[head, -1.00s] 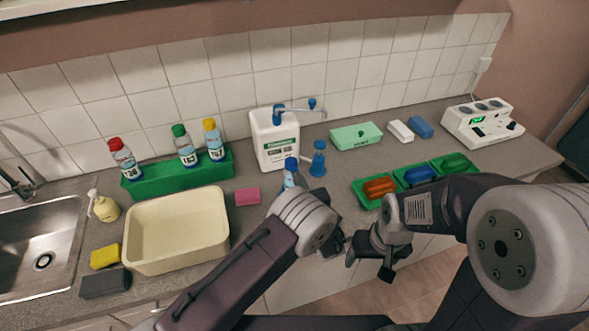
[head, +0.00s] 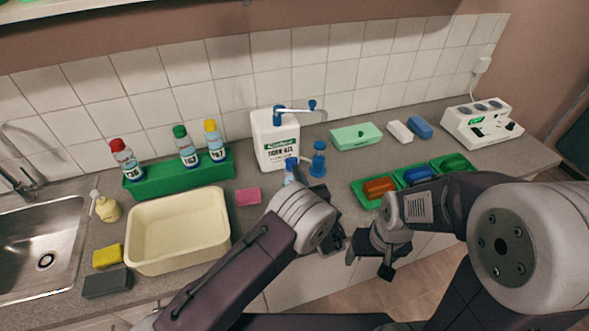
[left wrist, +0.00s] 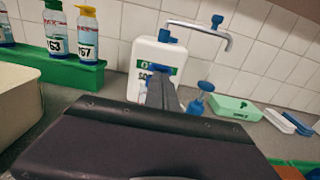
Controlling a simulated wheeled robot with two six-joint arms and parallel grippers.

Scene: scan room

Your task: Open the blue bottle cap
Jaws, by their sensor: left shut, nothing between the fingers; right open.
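A bottle with a blue cap (head: 290,164) stands in front of the white jug in the head view, its lower part hidden by my left arm. In the left wrist view a blue cap (left wrist: 159,69) shows just beyond my fingertips, with the bottle body hidden behind the fingers. My left gripper (left wrist: 162,88) is shut and empty, pointing at the bottle; I cannot tell if it touches. In the head view my left gripper (head: 323,194) is mostly behind its wrist. My right gripper (head: 369,262) is open and empty, low in front of the counter edge.
A green rack (head: 180,178) with capped bottles and a cream basin (head: 178,230) are left. A green sectioned tray (head: 362,195) is right. A pink sponge (head: 248,196) lies nearby.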

